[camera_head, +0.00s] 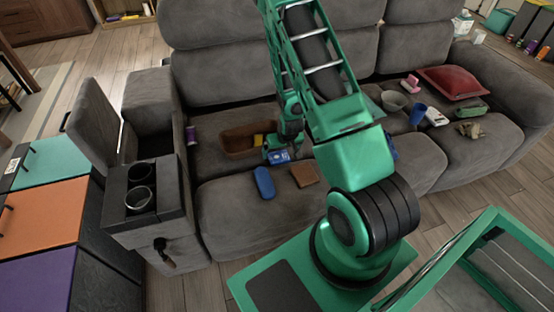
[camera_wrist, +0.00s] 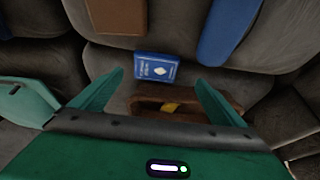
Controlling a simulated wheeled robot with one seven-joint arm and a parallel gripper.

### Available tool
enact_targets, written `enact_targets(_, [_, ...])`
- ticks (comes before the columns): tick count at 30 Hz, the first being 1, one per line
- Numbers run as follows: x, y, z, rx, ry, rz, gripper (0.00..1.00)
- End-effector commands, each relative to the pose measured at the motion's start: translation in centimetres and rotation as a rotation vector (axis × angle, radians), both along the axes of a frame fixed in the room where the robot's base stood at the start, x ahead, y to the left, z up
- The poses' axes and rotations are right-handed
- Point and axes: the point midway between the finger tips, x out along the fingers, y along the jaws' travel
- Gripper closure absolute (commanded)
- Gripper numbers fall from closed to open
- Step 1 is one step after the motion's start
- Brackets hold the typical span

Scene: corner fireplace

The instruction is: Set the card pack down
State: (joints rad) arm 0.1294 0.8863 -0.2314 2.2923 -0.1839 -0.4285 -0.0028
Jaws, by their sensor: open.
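The card pack (camera_head: 278,157) is a small blue box with white print. It appears to lie on the grey sofa seat, just in front of a brown wooden tray (camera_head: 232,143). In the wrist view the card pack (camera_wrist: 155,67) shows its printed face between and slightly beyond my fingertips, with a gap on each side. My gripper (camera_wrist: 161,78) is open with nothing between its fingers. In the head view my gripper (camera_head: 288,148) is low over the seat at the pack, partly hidden by my arm.
A blue case (camera_head: 264,183) and a brown flat item (camera_head: 305,175) lie close by on the seat. A yellow item (camera_head: 258,140) is in the tray. A bowl (camera_head: 394,101), a blue cup (camera_head: 418,114) and a red cushion (camera_head: 452,82) are on the right.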

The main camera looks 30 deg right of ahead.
Motion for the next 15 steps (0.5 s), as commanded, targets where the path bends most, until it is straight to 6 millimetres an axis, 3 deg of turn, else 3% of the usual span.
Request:
enact_targets(3, [0.6, -0.2, -1.4, 0.0, 0.001, 0.0, 0.06])
enact_targets(15, [2.0, -1.2, -4.1, -0.002, 0.002, 0.0, 0.06])
